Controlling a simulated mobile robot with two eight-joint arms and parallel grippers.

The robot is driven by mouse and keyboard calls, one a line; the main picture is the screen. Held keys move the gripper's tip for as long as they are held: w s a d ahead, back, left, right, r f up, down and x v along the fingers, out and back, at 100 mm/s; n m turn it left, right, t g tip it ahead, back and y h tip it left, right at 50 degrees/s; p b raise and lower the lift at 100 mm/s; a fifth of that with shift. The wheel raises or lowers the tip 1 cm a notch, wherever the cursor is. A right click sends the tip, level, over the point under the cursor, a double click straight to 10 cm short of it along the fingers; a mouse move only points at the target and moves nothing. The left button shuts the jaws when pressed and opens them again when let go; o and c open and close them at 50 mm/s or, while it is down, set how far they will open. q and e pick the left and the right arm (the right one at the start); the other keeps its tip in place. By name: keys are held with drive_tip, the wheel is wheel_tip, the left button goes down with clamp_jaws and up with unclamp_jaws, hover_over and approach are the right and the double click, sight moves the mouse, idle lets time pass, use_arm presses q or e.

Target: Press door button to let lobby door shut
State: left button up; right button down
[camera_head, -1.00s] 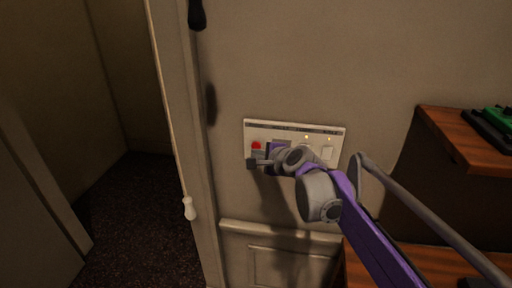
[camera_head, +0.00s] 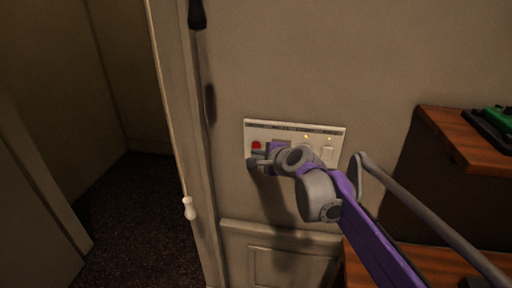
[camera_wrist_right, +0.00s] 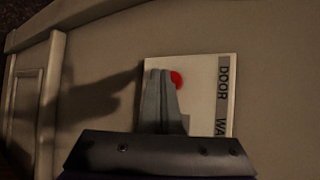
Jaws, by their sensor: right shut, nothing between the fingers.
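The white switch panel (camera_head: 335,134) is on the wall. It carries a red button (camera_head: 256,145) at its left end. In the right wrist view the red button (camera_wrist_right: 177,79) sits beside the word DOOR on the panel (camera_wrist_right: 211,73), partly covered by my fingers. My right gripper (camera_head: 253,162) is shut and empty, its tips at the panel just below the red button in the head view. I cannot tell whether the tips touch the button. The lobby doorway (camera_head: 125,200) at the left shows a dark carpeted floor. My left gripper is out of view.
Other switches and small lights are on the panel. A wooden shelf (camera_head: 466,140) with a green and black item (camera_head: 496,125) is at the right.

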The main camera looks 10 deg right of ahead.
drive_tip(key=shift+w+d, duration=0.1)
drive_tip(key=shift+w, duration=0.1)
drive_tip(key=shift+w+d, duration=0.1)
drive_tip(key=shift+w, duration=0.15)
